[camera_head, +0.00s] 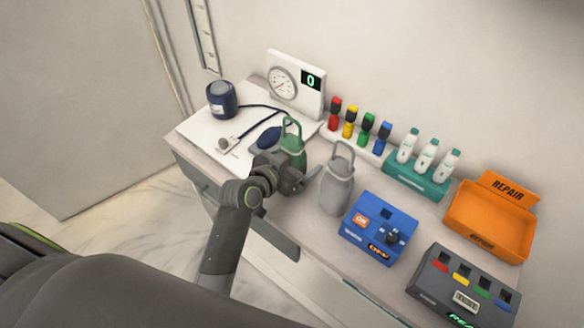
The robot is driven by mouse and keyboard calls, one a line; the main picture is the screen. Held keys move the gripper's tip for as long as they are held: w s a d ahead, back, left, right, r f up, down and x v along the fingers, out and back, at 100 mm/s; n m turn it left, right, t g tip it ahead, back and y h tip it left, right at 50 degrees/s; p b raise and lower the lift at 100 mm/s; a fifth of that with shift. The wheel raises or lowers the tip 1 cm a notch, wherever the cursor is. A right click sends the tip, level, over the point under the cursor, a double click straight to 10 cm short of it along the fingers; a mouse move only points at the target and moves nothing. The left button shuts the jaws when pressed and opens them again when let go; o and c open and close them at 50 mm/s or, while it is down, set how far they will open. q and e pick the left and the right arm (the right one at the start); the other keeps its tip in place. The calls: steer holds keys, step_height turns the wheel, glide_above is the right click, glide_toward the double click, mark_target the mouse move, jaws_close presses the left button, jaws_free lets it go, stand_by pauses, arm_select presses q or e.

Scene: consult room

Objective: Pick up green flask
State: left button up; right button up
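The green flask (291,143) with a loop handle stands at the front part of the counter, left of a similar grey flask (337,182). My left gripper (292,172) is at the flask's front side, very close to or touching its body. The gripper and wrist hide the lower part of the green flask. Whether the fingers are open or closed on it cannot be made out. My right gripper is not clearly visible.
A blood pressure cuff set (221,99) with gauge box (297,85) is behind. To the right are coloured bottles (350,122), a teal rack (417,181) of white bottles, a blue switch box (380,229), an orange REPAIR bin (491,222) and a dark slotted box (463,287).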

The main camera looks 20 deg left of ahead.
arm_select(q)
steer(key=c, duration=1.2)
